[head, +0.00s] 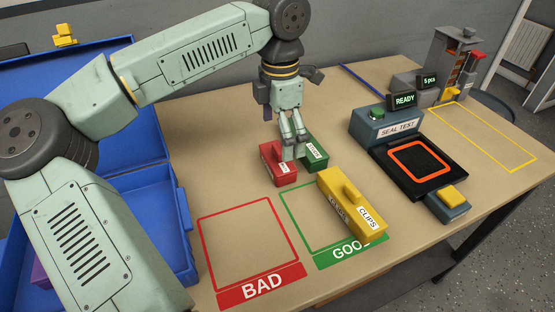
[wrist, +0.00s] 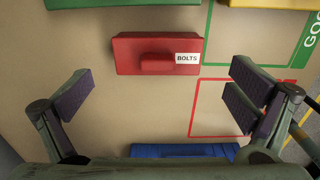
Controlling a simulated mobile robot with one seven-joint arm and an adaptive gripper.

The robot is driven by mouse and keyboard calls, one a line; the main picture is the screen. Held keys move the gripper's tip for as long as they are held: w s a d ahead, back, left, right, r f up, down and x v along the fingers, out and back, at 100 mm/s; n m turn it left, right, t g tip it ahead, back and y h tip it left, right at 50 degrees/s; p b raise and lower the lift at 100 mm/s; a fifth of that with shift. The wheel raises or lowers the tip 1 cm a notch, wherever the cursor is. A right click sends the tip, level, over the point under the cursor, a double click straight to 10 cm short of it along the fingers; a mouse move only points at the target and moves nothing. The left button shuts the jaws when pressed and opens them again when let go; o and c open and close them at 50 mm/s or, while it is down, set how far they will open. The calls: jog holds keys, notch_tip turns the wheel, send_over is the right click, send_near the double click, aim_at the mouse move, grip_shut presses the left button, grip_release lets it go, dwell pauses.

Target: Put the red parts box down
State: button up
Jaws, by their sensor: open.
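The red parts box (head: 274,168) rests on the tan table behind the red BAD square, next to a green box. In the wrist view it is a red box (wrist: 135,55) with a raised handle on top and a white BOLTS label. My gripper (head: 294,150) is above the table by the red box. In the wrist view my gripper (wrist: 160,95) has its fingers wide apart with nothing between them. The box lies beyond the fingertips, apart from them. In the head view my fingers hide part of the red box's right side.
A green box (head: 314,152) stands close to the red one. A yellow CLIPS box (head: 350,207) covers part of the green GOOD square (head: 300,225). The red BAD square (head: 240,248) is empty. A blue case (head: 150,190) stands left; the SEAL TEST station (head: 385,130) stands right.

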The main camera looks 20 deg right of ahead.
aim_at(277, 149)
jog(key=shift+w+a+f+p, duration=0.1)
jog(key=shift+f+p, duration=0.2)
jog(key=shift+f, duration=0.85)
jog(key=shift+w+a+f+p, duration=0.1)
jog(key=shift+f+p, duration=0.15)
jog(key=shift+f, duration=0.85)
jog(key=shift+s+a, duration=0.1)
jog(key=shift+s, duration=0.05)
jog(key=c, duration=2.1)
